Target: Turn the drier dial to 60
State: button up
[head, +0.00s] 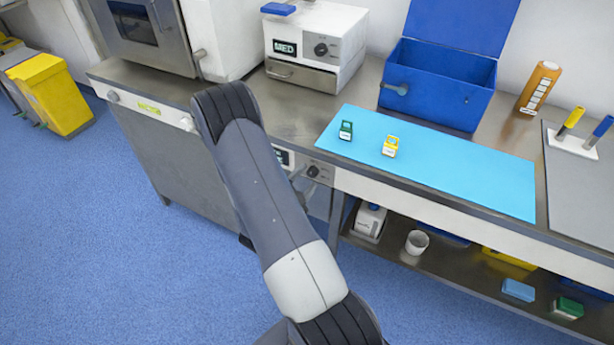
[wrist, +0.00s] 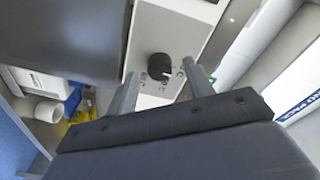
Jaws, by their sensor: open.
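The drier dial (head: 312,171) is a round dark knob on a light front panel below the worktop edge, with a small dark display (head: 283,157) to its left. In the wrist view the black dial (wrist: 158,66) shows a small white mark on its lower right. Small marks around it are too blurred to read. My gripper (wrist: 161,70) is open, one finger on each side of the dial. I cannot tell whether either finger touches it. In the head view my arm hides most of the gripper.
Above the panel, a white unit labelled MED (head: 308,45) with its own dial stands on the steel worktop (head: 285,115). An open shelf (head: 440,265) lies below right. The blue floor (head: 90,240) at left is clear.

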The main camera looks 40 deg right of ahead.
jog(key=shift+w+d, duration=0.1)
jog(key=shift+d, duration=0.55)
jog(key=shift+c, duration=0.3)
jog(key=c, duration=0.9)
